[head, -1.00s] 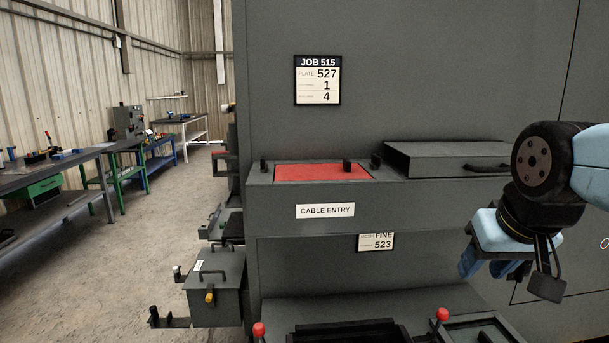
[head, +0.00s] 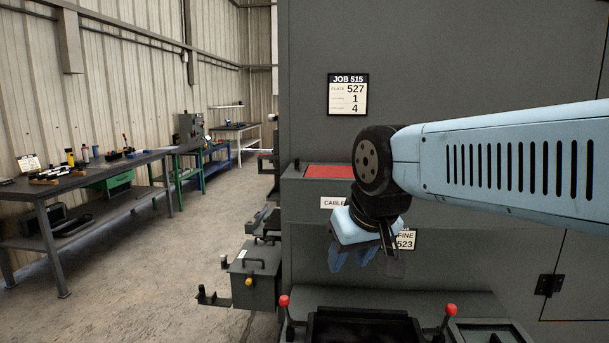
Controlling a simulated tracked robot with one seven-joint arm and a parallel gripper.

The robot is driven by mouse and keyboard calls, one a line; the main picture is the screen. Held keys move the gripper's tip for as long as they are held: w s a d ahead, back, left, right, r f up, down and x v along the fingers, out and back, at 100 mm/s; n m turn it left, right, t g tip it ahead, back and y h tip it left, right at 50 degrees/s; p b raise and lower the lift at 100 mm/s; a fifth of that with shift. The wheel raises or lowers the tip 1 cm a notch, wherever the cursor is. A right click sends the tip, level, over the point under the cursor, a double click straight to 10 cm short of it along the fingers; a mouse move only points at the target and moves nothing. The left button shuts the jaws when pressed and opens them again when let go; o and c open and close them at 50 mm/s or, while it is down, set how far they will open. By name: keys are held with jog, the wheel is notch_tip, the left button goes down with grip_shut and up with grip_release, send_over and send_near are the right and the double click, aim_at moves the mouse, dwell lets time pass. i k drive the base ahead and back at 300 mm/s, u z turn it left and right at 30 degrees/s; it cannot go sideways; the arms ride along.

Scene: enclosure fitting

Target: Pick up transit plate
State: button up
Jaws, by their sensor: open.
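A flat red plate (head: 328,171) is set in the top of the grey ledge marked CABLE ENTRY. No label names it, so I cannot tell if it is the transit plate. My arm hides its right part. My gripper (head: 350,258) has blue fingers pointing down; it is open, with nothing seen between the fingers. In the picture it hangs below and to the right of the red plate, in front of the ledge, apart from the plate.
A JOB 515 card (head: 348,95) on the grey cabinet reads plate 527. Below are a dark open tray (head: 365,322) and red-knobbed levers (head: 451,310). A grey box (head: 253,277) juts out at left. A workbench (head: 100,170) stands far left; the floor between is clear.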

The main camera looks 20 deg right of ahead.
aim_at(313, 170)
jog(key=u, duration=1.6)
jog(key=k, duration=0.5)
jog(key=z, duration=0.95)
jog(key=k, duration=0.95)
jog(key=u, duration=0.25)
jog(key=i, duration=0.95)
jog(key=z, duration=0.1)
